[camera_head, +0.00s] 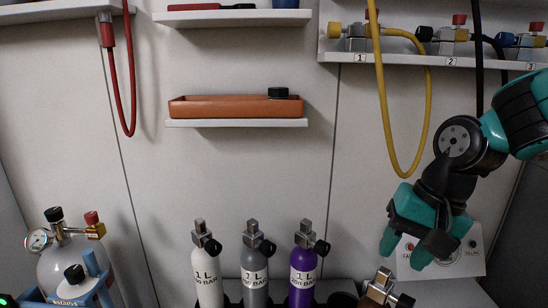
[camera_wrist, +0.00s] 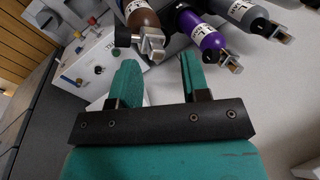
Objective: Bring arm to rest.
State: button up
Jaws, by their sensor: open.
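My gripper (camera_head: 406,254) is at the right in the head view, at the end of my teal and black arm, with its jaws pointing down. In the wrist view my gripper (camera_wrist: 157,66) shows two teal fingers well apart with nothing held between them.
White (camera_head: 207,283), grey (camera_head: 255,280) and purple (camera_head: 302,277) bottles stand upright in a row. A white panel (camera_head: 468,247) is behind my gripper. A yellow hose (camera_head: 383,105) hangs left of my arm. An orange tray (camera_head: 220,106) sits on a shelf. A large cylinder (camera_head: 62,262) stands at lower left.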

jog(key=s+a+r+n+g+y+p, duration=0.1)
jog(key=s+a+n, duration=0.2)
jog(key=s+n, duration=0.35)
jog(key=s+a+r+n, duration=0.2)
jog(key=s+a+n, duration=0.25)
jog(key=s, duration=0.25)
notch_tip(320, 180, up, 19)
jog(key=p, duration=1.9)
jog(key=shift+w+d+r+p, duration=0.2)
jog(key=shift+w+d+p, duration=0.1)
jog(key=shift+d+p, duration=0.1)
